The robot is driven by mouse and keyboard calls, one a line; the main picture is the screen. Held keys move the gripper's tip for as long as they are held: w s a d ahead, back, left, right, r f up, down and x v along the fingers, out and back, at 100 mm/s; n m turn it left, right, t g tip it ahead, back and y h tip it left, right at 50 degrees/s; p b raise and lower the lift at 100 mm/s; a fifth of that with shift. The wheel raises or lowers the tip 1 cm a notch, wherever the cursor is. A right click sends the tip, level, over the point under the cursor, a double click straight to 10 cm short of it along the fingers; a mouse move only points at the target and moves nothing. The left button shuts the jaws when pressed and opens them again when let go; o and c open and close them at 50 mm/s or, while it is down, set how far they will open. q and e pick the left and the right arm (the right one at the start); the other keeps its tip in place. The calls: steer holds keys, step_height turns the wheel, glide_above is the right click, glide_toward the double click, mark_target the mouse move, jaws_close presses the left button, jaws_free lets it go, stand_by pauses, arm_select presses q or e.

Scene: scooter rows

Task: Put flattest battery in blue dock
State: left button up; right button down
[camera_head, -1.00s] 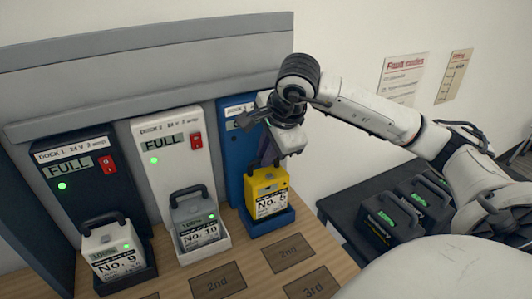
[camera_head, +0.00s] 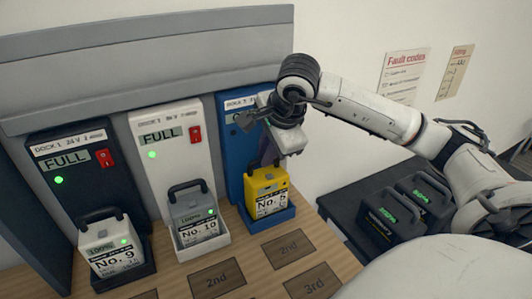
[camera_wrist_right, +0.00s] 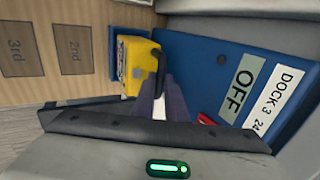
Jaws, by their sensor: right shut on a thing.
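The yellow battery No. 5 (camera_head: 266,192) stands upright in the tray of the blue dock (camera_head: 233,140), the rightmost of three docks. It also shows in the right wrist view (camera_wrist_right: 132,66). My right gripper (camera_head: 272,160) is above it, shut on its dark handle (camera_wrist_right: 158,76). The blue dock's display reads OFF in the right wrist view (camera_wrist_right: 237,88). The grey battery No. 10 (camera_head: 195,215) stands in the white dock (camera_head: 165,140), and the white battery No. 9 (camera_head: 110,244) in the dark dock (camera_head: 75,165); both displays read FULL. My left gripper is not in view.
Papers, one headed "Fault codes" (camera_head: 405,75), hang on the wall.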

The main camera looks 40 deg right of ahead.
steer(key=shift+w+f, duration=0.1)
steer(key=shift+f, duration=0.05)
steer(key=c, duration=1.7)
jaws_free()
steer(key=shift+s+f, duration=0.2)
steer(key=shift+p+v, duration=1.4)
steer(key=shift+v, duration=8.4)
steer(key=shift+w+r, duration=0.1)
steer(key=shift+w, duration=0.1)
steer(key=shift+s+a+f+v, duration=0.1)
steer(key=shift+s+v, duration=0.05)
steer(key=shift+v, duration=2.35)
steer(key=shift+s+a+f+v, duration=0.1)
steer(key=shift+s+v, duration=0.1)
steer(key=shift+v, duration=2.35)
steer(key=shift+s+f+v, duration=0.1)
steer(key=shift+s+v, duration=0.05)
steer(key=shift+v, duration=2.35)
